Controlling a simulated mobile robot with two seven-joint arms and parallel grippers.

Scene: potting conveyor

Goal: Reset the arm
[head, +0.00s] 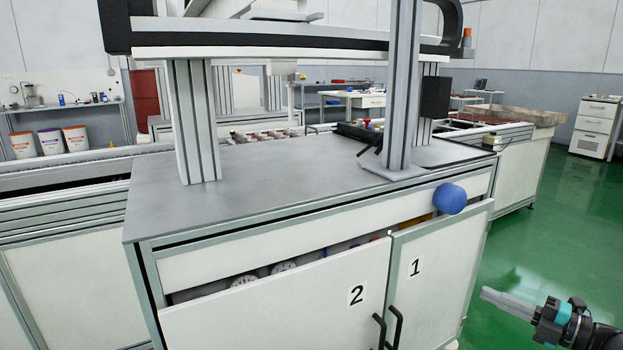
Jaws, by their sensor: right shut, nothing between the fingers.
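My right gripper (508,301) comes in at the lower right corner. Its grey fingers are shut and empty, pointing left over the green floor, apart from the cabinet. The white cabinet (214,241) stands in front of me with a grey top. Its door marked 2 (270,308) and door marked 1 (432,265) have black handles near the bottom. The top of door 2 leans away from the frame, and several items show in the gap behind it. My left gripper is not in view.
A blue round knob (450,199) sticks out at the cabinet's upper right. Upright metal posts (197,121) stand on the cabinet top. A conveyor line with trays runs behind. Open green floor (545,225) lies to the right. A white drawer unit (594,128) stands far right.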

